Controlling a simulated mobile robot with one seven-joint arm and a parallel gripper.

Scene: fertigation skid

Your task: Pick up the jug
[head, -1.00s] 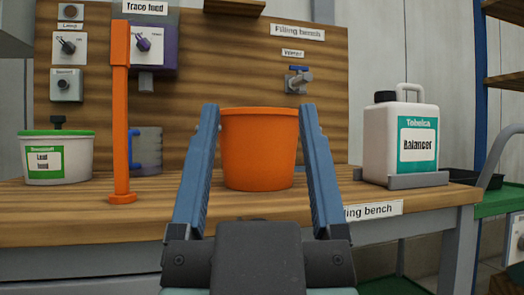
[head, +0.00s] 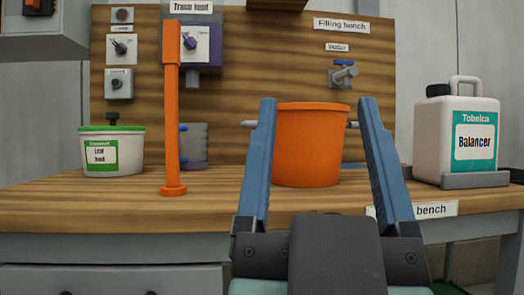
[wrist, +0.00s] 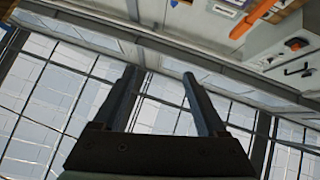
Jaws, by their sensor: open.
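A grey, see-through jug (head: 196,146) with a blue handle stands on the wooden bench top in the head view. It is close behind and right of an orange post (head: 172,120), which may hide part of its left side. My gripper (head: 318,101) is open and empty, its two blue-grey fingers pointing up and spread apart. In the head view the fingers frame an orange bucket (head: 312,150), well right of the jug; the gripper is nearer the camera. The wrist view also shows the open gripper (wrist: 160,72), with nothing between its fingers and no jug in sight.
A white tub (head: 112,155) with a green lid stands left of the post. A white Balancer canister (head: 436,140) sits in a grey holder at the right. A purple dispenser (head: 205,60) hangs above the jug. Bare bench top (head: 120,195) lies in front.

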